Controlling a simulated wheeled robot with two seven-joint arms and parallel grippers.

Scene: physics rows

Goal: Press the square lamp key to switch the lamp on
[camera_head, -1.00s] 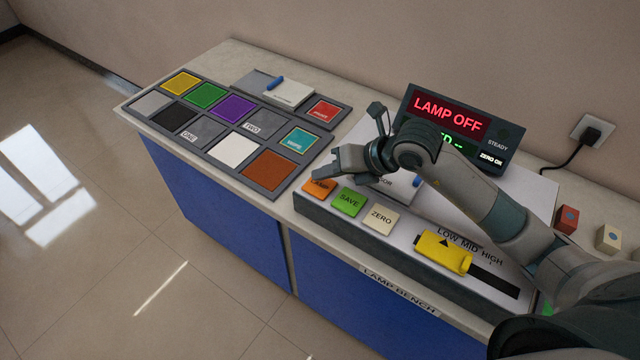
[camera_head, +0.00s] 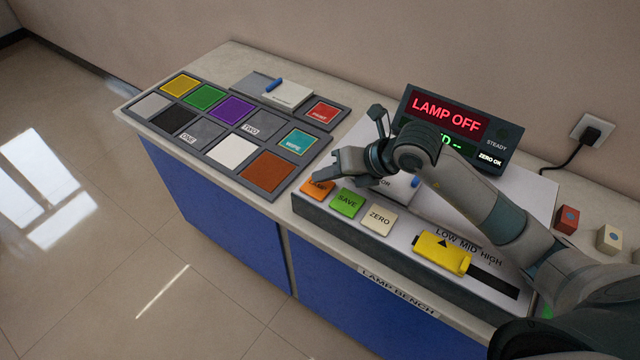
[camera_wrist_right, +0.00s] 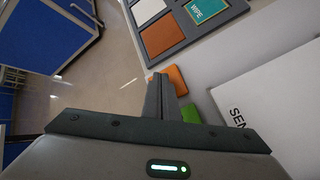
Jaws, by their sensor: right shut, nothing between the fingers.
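The square orange lamp key (camera_head: 316,187) sits at the left end of the key panel, beside the green SAVE key (camera_head: 347,203). The display (camera_head: 447,114) reads LAMP OFF in red. My right gripper (camera_head: 340,168) is shut and empty, just above and behind the lamp key. In the right wrist view the shut fingertips (camera_wrist_right: 160,80) are next to the orange key (camera_wrist_right: 178,80) and cover part of it. I cannot tell whether they touch it. My left gripper is not in view.
A cream ZERO key (camera_head: 379,220) and a yellow slider (camera_head: 442,252) share the panel. A tray of coloured tiles (camera_head: 262,180) lies to the left. A plug (camera_head: 591,135) is on the wall, with small blocks (camera_head: 567,218) at the right.

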